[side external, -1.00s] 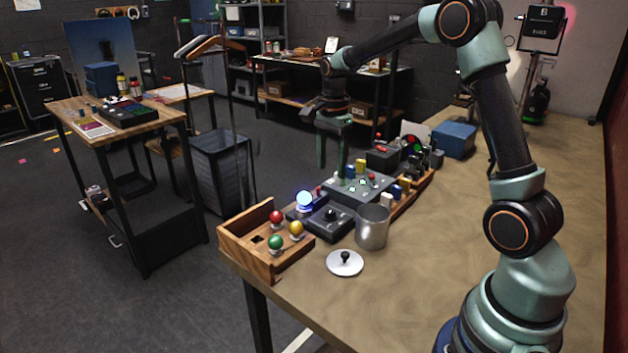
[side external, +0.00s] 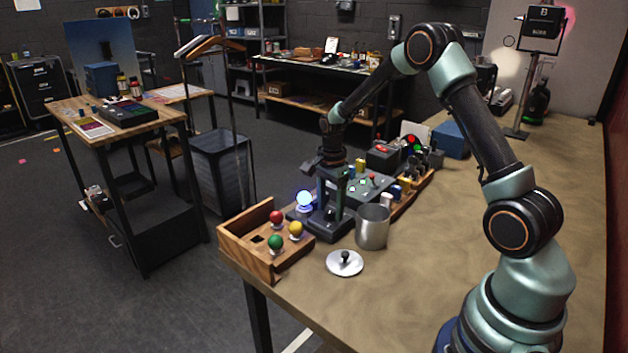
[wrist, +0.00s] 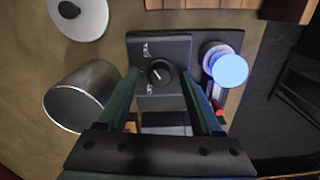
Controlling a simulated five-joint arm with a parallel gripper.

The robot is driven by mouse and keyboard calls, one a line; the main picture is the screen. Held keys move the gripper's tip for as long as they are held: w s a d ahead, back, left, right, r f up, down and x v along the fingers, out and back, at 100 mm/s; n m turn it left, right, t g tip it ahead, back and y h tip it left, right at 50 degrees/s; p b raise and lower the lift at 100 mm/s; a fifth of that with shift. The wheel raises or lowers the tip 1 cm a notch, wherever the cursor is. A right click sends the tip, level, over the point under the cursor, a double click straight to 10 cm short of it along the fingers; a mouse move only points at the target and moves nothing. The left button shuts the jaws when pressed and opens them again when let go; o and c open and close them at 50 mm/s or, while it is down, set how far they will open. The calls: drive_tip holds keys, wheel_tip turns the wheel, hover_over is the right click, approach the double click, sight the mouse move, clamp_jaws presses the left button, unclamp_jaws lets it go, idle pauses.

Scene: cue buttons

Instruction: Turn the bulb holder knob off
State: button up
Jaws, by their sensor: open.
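The knob (wrist: 160,73) is round and dark with a white pointer line, on a dark box (wrist: 176,48) with small white marks. The bulb (wrist: 231,70) beside the box glows blue-white; it also glows in the side view (side external: 304,198). My gripper (side external: 329,207) points down over the box. In the wrist view its fingers (wrist: 160,80) are apart, one on each side of the knob, with nothing held. Whether they touch the knob or the box top I cannot tell. In the side view the fingers and box overlap, hiding the knob.
A metal cup (side external: 373,228) stands close to the right of the box. A white disc with a black knob (side external: 345,262) lies in front. A wooden tray (side external: 238,246) with red, yellow and green balls is at the left table edge. A control panel (side external: 372,190) stands behind.

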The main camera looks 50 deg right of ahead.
clamp_jaws()
drive_tip(key=shift+n, duration=0.5)
drive_tip(key=n, duration=0.4)
drive_tip(key=shift+n, duration=0.4)
drive_tip(key=n, duration=1.2)
drive_tip(key=shift+n, duration=0.3)
drive_tip(key=n, duration=0.5)
drive_tip(key=shift+n, duration=0.3)
drive_tip(key=shift+r, duration=0.1)
